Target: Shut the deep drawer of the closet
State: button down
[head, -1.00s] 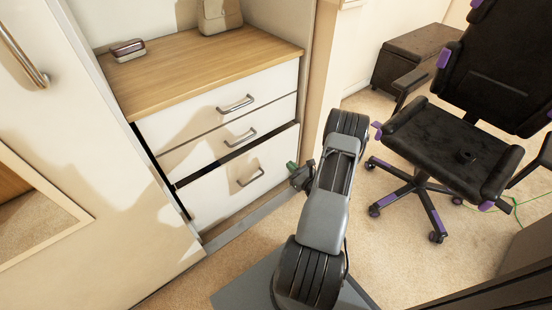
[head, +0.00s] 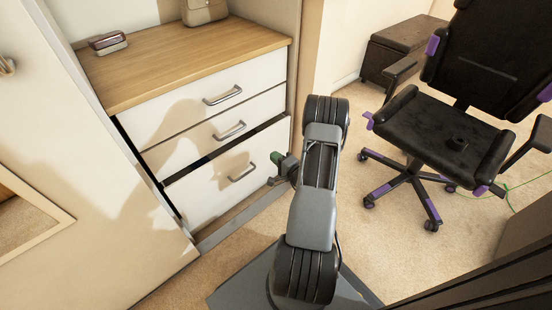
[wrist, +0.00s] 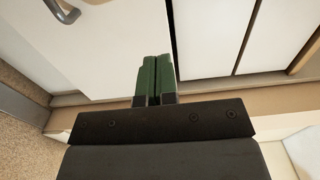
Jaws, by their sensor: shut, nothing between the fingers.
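The deep drawer (head: 212,190) is the bottom one of the closet's white drawers in the head view. A dark gap shows along its top edge, and its front seems to stand slightly out. Its handle (head: 242,173) also appears at the upper left of the wrist view (wrist: 62,10). My gripper (head: 276,158) is shut and empty, near the right end of the drawer front. In the wrist view, its green fingertips (wrist: 156,60) are together over the drawer front (wrist: 115,50), near the dark gap. I cannot tell whether they touch it.
The middle drawer (head: 205,138) and top drawer (head: 195,105) look shut. A wooden top (head: 190,60) carries a small box (head: 107,43) and a bag (head: 204,10). A white door with a mirror stands at left. An office chair (head: 440,140) stands at right on the carpet.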

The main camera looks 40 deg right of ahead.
aim_at(255, 139)
jog(key=w+b, duration=0.1)
jog(key=w, duration=0.4)
jog(key=w+b, duration=0.2)
jog(key=w, duration=0.3)
jog(key=shift+w+a, duration=0.2)
jog(key=shift+w, duration=0.15)
